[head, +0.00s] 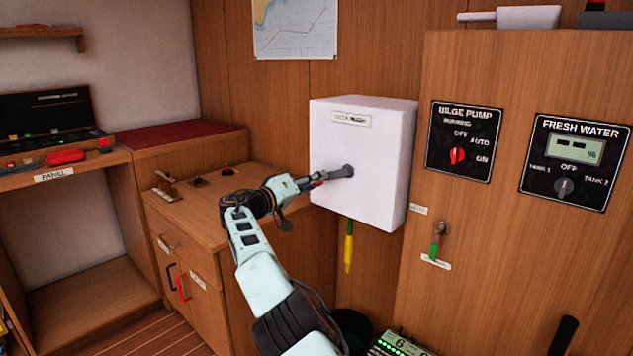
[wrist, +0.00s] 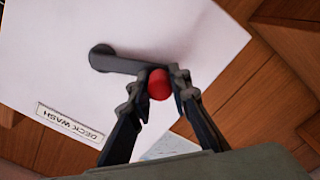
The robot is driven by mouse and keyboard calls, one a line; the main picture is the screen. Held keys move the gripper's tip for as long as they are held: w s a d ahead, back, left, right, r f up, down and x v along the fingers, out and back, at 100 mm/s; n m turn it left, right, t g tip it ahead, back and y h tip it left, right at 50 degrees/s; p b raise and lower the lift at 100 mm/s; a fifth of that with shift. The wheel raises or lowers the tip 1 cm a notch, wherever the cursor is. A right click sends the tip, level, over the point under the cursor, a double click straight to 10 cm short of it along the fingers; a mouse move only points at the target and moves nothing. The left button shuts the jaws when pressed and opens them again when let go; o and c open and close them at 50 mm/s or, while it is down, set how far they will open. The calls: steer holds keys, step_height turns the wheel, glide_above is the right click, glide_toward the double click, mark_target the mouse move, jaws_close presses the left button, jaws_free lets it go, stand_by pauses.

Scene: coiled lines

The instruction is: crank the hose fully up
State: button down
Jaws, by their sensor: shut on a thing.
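A white box (head: 358,155) labelled DECK WASH hangs on the wooden wall; its face fills much of the wrist view (wrist: 60,60). A dark grey crank (head: 347,171) sits on its front; in the wrist view the crank arm (wrist: 128,64) runs from its round hub to a red knob (wrist: 159,85). My gripper (head: 322,177) is at the crank, shut on the red knob, with one finger on each side. The knob is hidden in the head view. A hose end (head: 348,252), yellow with green above, hangs down below the box.
On the right, a panel carries the bilge pump switch (head: 457,155), the fresh water gauge (head: 575,150) and a green-handled key (head: 437,240). A dark bucket-like thing (head: 353,325) is below.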

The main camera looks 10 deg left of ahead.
steer(key=c, duration=1.8)
jaws_free()
steer(key=shift+o, duration=0.2)
steer(key=shift+s+a, duration=0.1)
steer(key=v, duration=1.1)
steer(key=shift+s+a, duration=0.25)
steer(key=shift+s, duration=0.1)
